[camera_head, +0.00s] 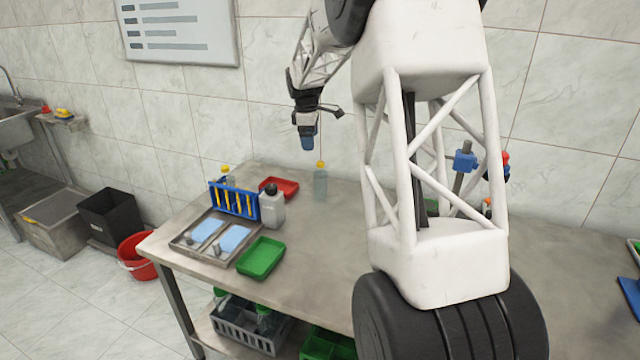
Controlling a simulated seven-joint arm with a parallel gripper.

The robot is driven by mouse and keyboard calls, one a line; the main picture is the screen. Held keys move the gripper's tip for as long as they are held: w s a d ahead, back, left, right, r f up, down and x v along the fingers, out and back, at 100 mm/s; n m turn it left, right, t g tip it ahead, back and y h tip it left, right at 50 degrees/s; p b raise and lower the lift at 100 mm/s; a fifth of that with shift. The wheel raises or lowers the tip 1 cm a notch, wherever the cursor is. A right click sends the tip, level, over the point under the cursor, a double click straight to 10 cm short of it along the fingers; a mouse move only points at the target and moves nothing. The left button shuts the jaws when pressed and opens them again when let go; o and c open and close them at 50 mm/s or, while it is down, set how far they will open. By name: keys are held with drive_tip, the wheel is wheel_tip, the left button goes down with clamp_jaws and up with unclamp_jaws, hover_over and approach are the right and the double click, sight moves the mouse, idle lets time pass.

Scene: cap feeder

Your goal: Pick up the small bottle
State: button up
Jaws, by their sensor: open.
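A small clear bottle with a yellow cap (320,183) stands upright on the table near its back edge. A grey-white bottle with a black cap (272,208) stands upright beside the blue rack. I cannot tell which bottle the task means. My gripper (307,142) points down with bluish ends, above and slightly left of the clear bottle in the picture, apart from it. It is open, and I see nothing held.
A blue rack with yellow items (233,199) stands by a grey tray with blue pads (190,240). A red tray (287,183) and green tray (262,258) lie on the table (310,265). A clamp stand (463,160) is behind my arm. The table's middle is clear.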

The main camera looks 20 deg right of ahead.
sight(320, 162)
drive_tip(key=w+d+f+n, duration=0.1)
drive_tip(key=w+d+f, duration=0.2)
drive_tip(key=w+f, duration=0.1)
drive_tip(key=w+d+f+n, duration=0.1)
drive_tip(key=w+d+f, duration=0.1)
drive_tip(key=w+f, duration=0.2)
drive_tip(key=w+d+f+n, duration=0.1)
drive_tip(key=w+d+f, duration=0.2)
drive_tip(key=w+f, duration=0.1)
drive_tip(key=shift+w+d+f+n+g, duration=0.15)
drive_tip(key=shift+w+d+n+g, duration=0.2)
drive_tip(key=shift+w, duration=0.3)
drive_tip(key=shift+f, duration=0.1)
drive_tip(key=shift+d+f, duration=0.1)
drive_tip(key=shift+f, duration=1.1)
drive_tip(key=shift+f, duration=0.1)
drive_tip(key=shift+d+f, duration=0.15)
drive_tip(key=shift+f, duration=1.1)
drive_tip(key=shift+d+f, duration=0.1)
drive_tip(key=shift+f, duration=1.15)
drive_tip(key=shift+w, duration=0.1)
drive_tip(key=c, duration=1.5)
